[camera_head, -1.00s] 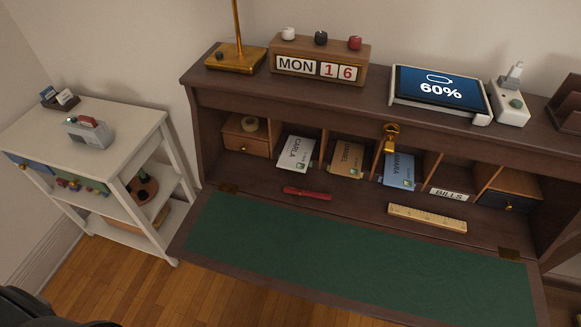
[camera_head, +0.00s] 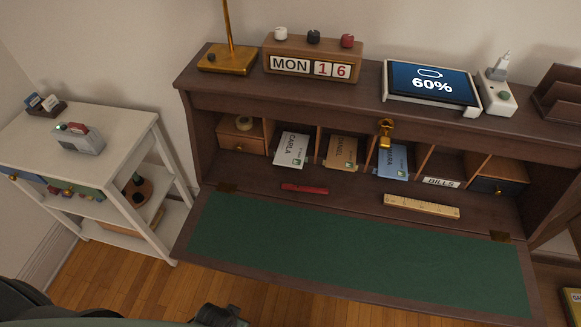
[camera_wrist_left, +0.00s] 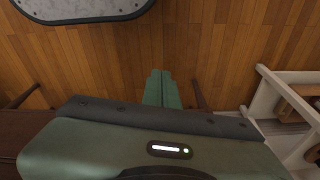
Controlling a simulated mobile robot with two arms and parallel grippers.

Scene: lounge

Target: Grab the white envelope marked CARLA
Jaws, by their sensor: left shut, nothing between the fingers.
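The white envelope marked CARLA (camera_head: 291,149) leans upright in a pigeonhole of the open desk, left of the tan and blue envelopes. Its front faces out and its text shows. My left gripper (camera_wrist_left: 160,76) shows in the left wrist view, shut and empty above the wooden floor. The envelope is not in that view. In the head view, parts of my own arm show low at the left, well short of the desk. My right gripper is not in view.
A tan envelope (camera_head: 341,153) and a blue envelope (camera_head: 393,161) stand in neighbouring pigeonholes. A red penknife-like object (camera_head: 305,188) and a wooden ruler (camera_head: 421,206) lie in front. The green writing surface (camera_head: 350,245) is clear. A white shelf cart (camera_head: 112,122) stands at left.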

